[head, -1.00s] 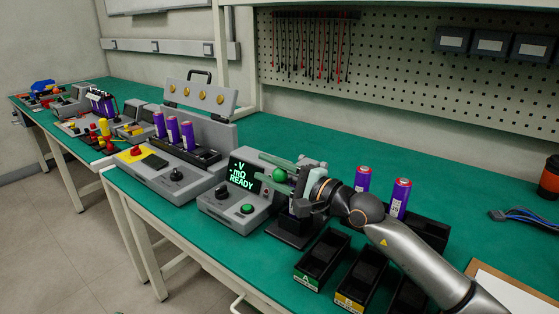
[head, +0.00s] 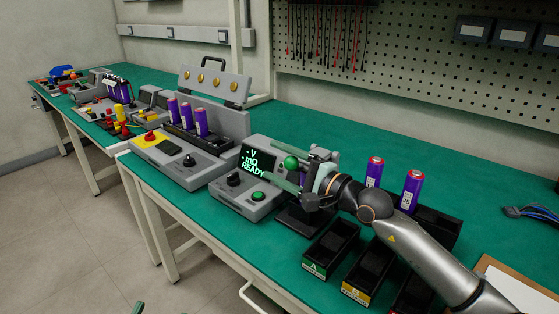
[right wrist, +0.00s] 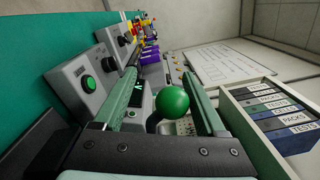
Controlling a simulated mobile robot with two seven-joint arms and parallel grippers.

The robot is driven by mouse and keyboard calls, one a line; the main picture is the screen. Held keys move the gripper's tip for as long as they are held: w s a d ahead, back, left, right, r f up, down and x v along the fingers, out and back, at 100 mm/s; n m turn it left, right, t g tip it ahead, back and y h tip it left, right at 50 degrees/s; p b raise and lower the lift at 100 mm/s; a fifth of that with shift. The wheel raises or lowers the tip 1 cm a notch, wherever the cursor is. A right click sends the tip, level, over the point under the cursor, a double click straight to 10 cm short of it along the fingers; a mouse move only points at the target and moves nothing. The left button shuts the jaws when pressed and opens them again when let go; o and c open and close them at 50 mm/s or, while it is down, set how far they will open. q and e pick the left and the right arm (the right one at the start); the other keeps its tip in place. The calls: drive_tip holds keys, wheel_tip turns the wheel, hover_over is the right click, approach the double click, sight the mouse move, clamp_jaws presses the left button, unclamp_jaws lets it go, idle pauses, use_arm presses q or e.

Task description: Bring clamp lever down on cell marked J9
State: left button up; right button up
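The clamp lever's round green knob (head: 291,163) stands up by the grey tester. In the right wrist view the knob (right wrist: 172,102) sits between the fingers of my right gripper (right wrist: 160,112), with visible gaps on both sides. My right gripper (head: 296,168) is open around it. A purple cell (head: 301,180) shows partly behind the gripper at the clamp stand (head: 297,217); its mark is hidden. Two purple cells (head: 374,171) (head: 411,191) stand upright in a black rack; I cannot read J9 on them. A green tip of my left gripper (head: 139,308) shows at the bottom edge.
The tester (head: 246,196) shows "READY" on its screen. Black bins (head: 330,246) line the bench's front edge. Left of the tester is a grey unit (head: 180,163) with three purple cells and a raised, gold-contact lid (head: 214,86). The green bench (head: 330,122) behind is clear.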

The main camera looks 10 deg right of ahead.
sight(295, 170)
drive_tip(key=shift+d+r, duration=0.1)
drive_tip(key=shift+r, duration=0.1)
drive_tip(key=v, duration=0.8)
drive_tip(key=shift+f, duration=0.15)
use_arm(q)
wheel_tip(295, 170, up, 2)
drive_tip(key=shift+s+d+r+t+h, duration=0.1)
drive_tip(key=shift+t+h, duration=0.2)
use_arm(e)
drive_tip(key=v, duration=0.4)
drive_tip(key=shift+s+d, duration=0.15)
drive_tip(key=shift+s, duration=0.05)
use_arm(q)
drive_tip(key=shift+f, duration=0.2)
